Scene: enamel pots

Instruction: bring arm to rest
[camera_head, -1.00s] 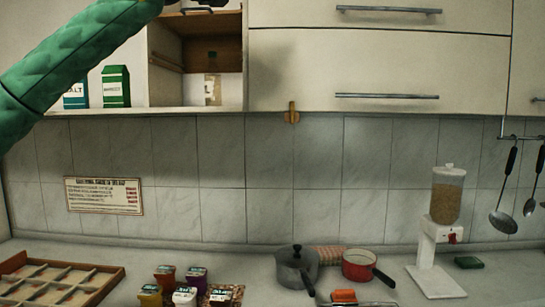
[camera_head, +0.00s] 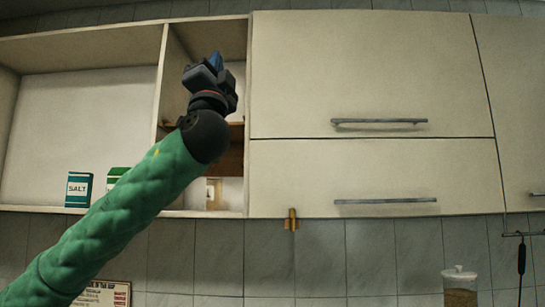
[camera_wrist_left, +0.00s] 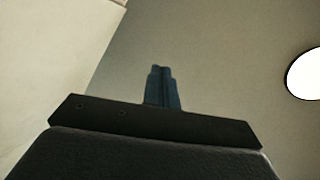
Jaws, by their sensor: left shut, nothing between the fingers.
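My left arm, in a green quilted sleeve, rises from the lower left of the head view. Its left gripper (camera_head: 216,62) points up in front of the open shelf compartment beside the closed cabinet. In the left wrist view the fingers (camera_wrist_left: 162,88) are together, with nothing between them, against a plain pale surface. My right gripper is in no view.
Closed cabinet doors (camera_head: 375,90) with bar handles are right of my gripper. A blue salt box (camera_head: 79,189) and a green box (camera_head: 117,176) stand on the shelf behind my arm. A dispenser (camera_head: 460,288) and a hanging utensil (camera_head: 521,262) show at lower right.

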